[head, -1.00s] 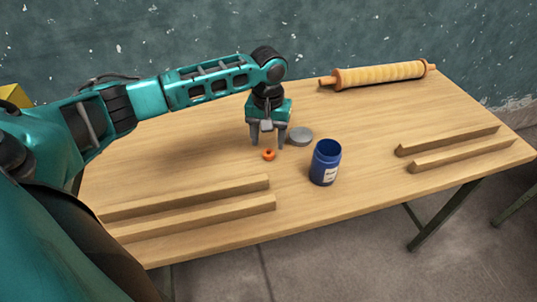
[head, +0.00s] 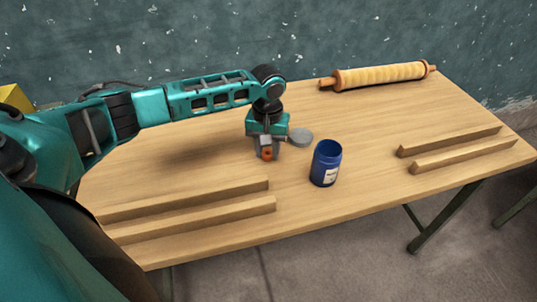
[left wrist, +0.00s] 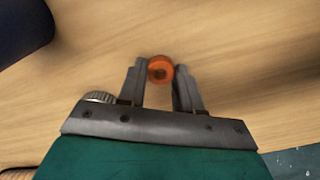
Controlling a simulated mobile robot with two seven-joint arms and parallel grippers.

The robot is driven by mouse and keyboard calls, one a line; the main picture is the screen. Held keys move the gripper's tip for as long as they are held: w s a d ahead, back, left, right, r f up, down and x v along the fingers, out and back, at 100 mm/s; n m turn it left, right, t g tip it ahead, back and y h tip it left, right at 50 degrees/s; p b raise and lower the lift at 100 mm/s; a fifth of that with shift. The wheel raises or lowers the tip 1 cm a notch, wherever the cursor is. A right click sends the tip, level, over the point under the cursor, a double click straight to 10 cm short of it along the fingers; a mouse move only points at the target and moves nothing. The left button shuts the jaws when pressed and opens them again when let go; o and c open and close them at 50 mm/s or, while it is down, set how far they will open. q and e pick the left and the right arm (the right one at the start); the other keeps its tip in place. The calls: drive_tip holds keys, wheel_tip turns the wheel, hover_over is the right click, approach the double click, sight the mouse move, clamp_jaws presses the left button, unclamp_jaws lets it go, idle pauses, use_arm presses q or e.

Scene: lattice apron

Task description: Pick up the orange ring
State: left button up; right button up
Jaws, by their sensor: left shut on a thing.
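The small orange ring (head: 267,155) is between the fingertips of my left gripper (head: 267,152), low over the wooden table. In the left wrist view the orange ring (left wrist: 160,69) sits between the two grey fingers of the left gripper (left wrist: 161,75), which are shut on it. I cannot tell whether the ring still touches the table. My right gripper is not in view.
A blue jar (head: 325,163) stands right of the gripper. A grey lid (head: 300,137) lies just behind it. Wooden rails lie at front left (head: 190,208) and right (head: 460,150). A rolling-pin-like roll (head: 380,75) lies at the back.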

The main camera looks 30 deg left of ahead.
use_arm(q)
drive_tip(key=shift+c, duration=1)
